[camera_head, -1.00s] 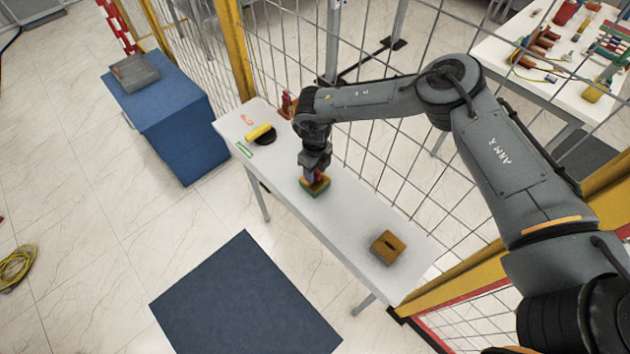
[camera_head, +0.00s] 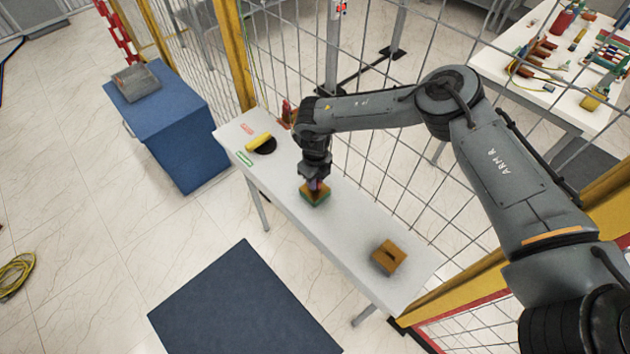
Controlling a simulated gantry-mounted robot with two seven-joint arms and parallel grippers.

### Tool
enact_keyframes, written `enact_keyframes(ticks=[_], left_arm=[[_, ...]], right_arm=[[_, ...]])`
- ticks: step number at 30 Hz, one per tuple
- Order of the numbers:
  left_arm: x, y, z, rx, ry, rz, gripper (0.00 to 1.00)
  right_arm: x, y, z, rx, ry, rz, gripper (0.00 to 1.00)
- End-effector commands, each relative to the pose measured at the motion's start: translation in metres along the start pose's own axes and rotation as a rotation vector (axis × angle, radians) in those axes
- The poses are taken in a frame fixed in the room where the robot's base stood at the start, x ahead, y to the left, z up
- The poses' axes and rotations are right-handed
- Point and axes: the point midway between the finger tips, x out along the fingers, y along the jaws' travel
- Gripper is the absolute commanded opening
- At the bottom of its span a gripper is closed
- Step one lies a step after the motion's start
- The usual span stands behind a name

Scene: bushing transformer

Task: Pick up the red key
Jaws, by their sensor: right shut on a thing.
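My right gripper (camera_head: 316,184) points down over the white table and is shut on a small reddish piece, the red key (camera_head: 319,186), of which little shows between the fingers. The key is at the top of a small block (camera_head: 314,198) with an orange-yellow top and green sides. I cannot tell whether the key is in the block or just clear of it. My left gripper is out of view.
The narrow white table (camera_head: 345,238) also bears a brown block with a dark slot (camera_head: 388,256) and a yellow cylinder (camera_head: 259,141) by a black disc. A wire fence (camera_head: 400,190) runs behind. A blue cabinet (camera_head: 175,135) stands left.

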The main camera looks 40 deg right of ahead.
Motion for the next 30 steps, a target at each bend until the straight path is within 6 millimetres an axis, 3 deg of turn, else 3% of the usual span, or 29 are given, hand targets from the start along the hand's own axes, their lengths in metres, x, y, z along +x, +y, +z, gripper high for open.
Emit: enact_keyframes(ticks=[8,21,30], left_arm=[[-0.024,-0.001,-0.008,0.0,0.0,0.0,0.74],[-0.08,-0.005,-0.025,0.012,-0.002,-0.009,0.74],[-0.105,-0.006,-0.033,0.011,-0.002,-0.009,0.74]], right_arm=[[-0.027,0.0,0.001,0.001,-0.001,0.001,0.0],[-0.09,0.0,0.0,0.0,-0.001,0.001,0.0],[-0.12,0.0,0.0,0.0,-0.001,0.0,0.0]])
